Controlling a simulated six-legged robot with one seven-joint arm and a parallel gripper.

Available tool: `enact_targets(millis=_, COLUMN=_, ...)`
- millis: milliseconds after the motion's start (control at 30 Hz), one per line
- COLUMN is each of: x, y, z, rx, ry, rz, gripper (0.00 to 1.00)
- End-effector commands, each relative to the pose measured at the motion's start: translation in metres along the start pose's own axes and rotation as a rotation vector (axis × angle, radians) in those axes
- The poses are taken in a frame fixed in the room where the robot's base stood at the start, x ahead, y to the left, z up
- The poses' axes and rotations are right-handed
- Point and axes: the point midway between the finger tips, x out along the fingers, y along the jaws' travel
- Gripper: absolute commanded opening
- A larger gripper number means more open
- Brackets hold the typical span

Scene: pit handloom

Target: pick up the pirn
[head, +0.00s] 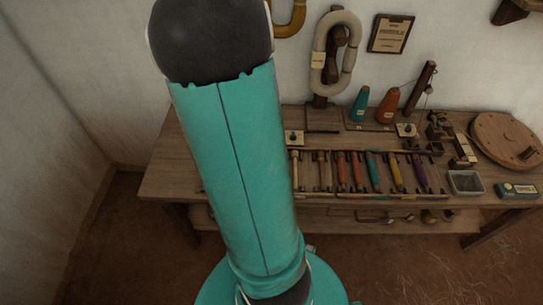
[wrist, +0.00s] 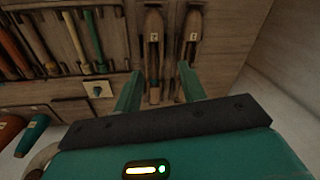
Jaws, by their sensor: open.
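Several pirns lie side by side in a rack on the bench in the head view: bare wooden ones at the left, then orange-red (head: 357,172), teal (head: 373,168), yellow (head: 395,174) and purple (head: 419,172) ones. In the head view my arm hides the gripper.
The wooden shuttles (wrist: 153,30) (wrist: 191,32) carry small tags. A teal cone (head: 359,104) and an orange cone (head: 388,106) stand at the back of the bench (head: 165,175). A round wooden disc (head: 505,138), a clear tray (head: 466,182) and a small box (head: 517,190) are at right.

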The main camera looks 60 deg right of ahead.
Motion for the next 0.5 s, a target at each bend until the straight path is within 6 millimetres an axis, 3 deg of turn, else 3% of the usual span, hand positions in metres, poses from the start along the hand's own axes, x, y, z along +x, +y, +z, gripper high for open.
enact_targets(millis=33, x=0.018, y=0.032, z=-0.003, rx=0.058, ry=-0.020, rz=0.029, gripper=0.41)
enact_targets(millis=200, x=0.054, y=0.115, z=-0.005, rx=0.188, ry=-0.049, rz=0.101, gripper=0.41)
enact_targets(millis=333, x=0.068, y=0.149, z=-0.002, rx=0.236, ry=-0.061, rz=0.134, gripper=0.41)
enact_targets(millis=500, x=0.083, y=0.161, z=0.000, rx=0.250, ry=-0.066, rz=0.144, gripper=0.41)
